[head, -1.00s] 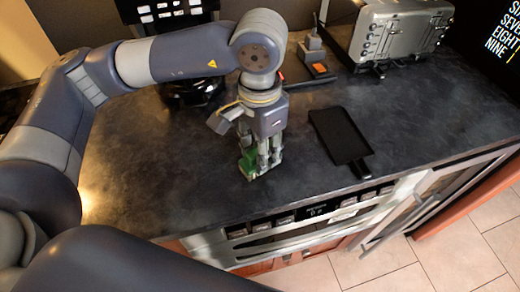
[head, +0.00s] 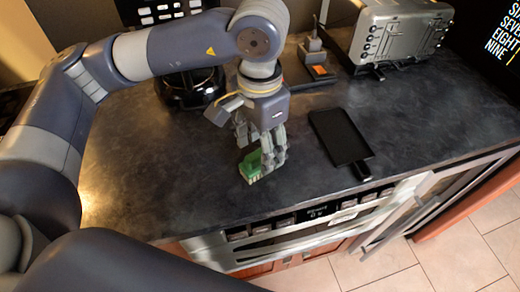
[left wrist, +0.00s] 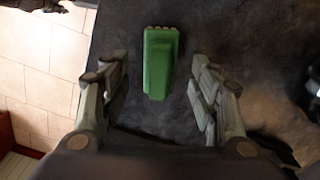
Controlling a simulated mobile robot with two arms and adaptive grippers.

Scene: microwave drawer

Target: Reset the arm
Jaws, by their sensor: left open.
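My left arm comes in from the left, and my left gripper (head: 262,160) points down above the dark countertop (head: 150,150). A green block-like object (head: 251,166) with a pale edge lies on the counter just by its fingertips. In the left wrist view the same green object (left wrist: 158,62) lies ahead of the two spread fingers, with space on both sides. My left gripper (left wrist: 158,85) is open and empty. My right gripper is not in view; a dark arm link of mine crosses the lower left of the head view.
A black flat tray with a handle (head: 340,135) lies right of the gripper. A metal toaster (head: 398,35) stands at the back right, and a coffee maker (head: 190,88) behind my arm. The drawer-front appliance (head: 270,240) is below the counter edge. The counter's left part is clear.

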